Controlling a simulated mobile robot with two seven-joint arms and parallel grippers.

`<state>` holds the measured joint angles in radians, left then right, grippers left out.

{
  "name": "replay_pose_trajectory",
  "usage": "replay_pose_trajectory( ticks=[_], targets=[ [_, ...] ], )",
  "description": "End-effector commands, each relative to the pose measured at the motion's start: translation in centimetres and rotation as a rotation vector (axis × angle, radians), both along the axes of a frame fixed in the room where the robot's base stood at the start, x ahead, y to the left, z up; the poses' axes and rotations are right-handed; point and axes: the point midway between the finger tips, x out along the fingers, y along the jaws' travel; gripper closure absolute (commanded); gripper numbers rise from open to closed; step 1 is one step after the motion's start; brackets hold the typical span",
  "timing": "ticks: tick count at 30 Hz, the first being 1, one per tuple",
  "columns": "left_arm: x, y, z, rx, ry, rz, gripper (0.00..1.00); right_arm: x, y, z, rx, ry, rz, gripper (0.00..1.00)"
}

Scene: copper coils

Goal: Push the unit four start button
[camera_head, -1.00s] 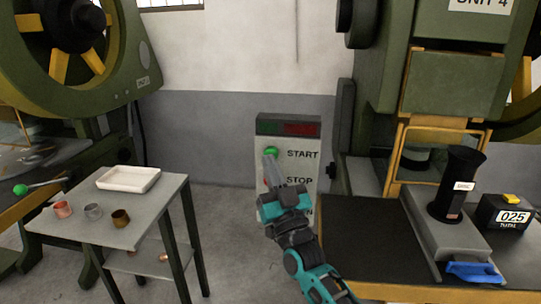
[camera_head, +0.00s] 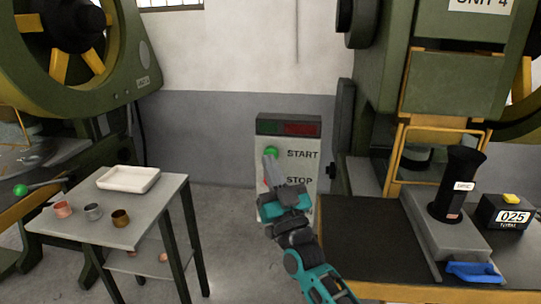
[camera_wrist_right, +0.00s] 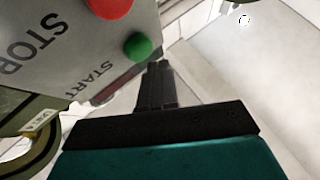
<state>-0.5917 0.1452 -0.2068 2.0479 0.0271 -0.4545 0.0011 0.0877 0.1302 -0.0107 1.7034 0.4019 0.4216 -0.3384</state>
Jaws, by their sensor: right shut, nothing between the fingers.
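The green start button (camera_head: 270,151) is on a grey control box (camera_head: 303,160) beside the press marked UNIT 4 (camera_head: 482,4). It also shows in the right wrist view (camera_wrist_right: 138,46), beside the word START, with the red stop button (camera_wrist_right: 110,6) near it. My right gripper (camera_head: 268,162) is shut and empty, its tip just below the green button in the head view. In the right wrist view its fingers (camera_wrist_right: 155,72) point up close beside the green button; I cannot tell whether they touch it. In the head view the gripper covers most of the stop button. My left gripper is not in view.
At the right, the press bench has a black mat (camera_head: 362,225), a black cylinder (camera_head: 459,180) and a counter reading 025 (camera_head: 508,216).

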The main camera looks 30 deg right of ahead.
Motion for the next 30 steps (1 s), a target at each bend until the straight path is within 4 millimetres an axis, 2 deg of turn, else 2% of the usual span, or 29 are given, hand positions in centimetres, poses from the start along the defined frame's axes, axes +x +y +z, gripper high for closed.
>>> replay_pose_trajectory(
  ticks=[30],
  targets=[
    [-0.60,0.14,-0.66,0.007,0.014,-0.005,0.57,1.02,-0.78,0.00,-0.001,0.000,-0.001,1.00]
  ],
)
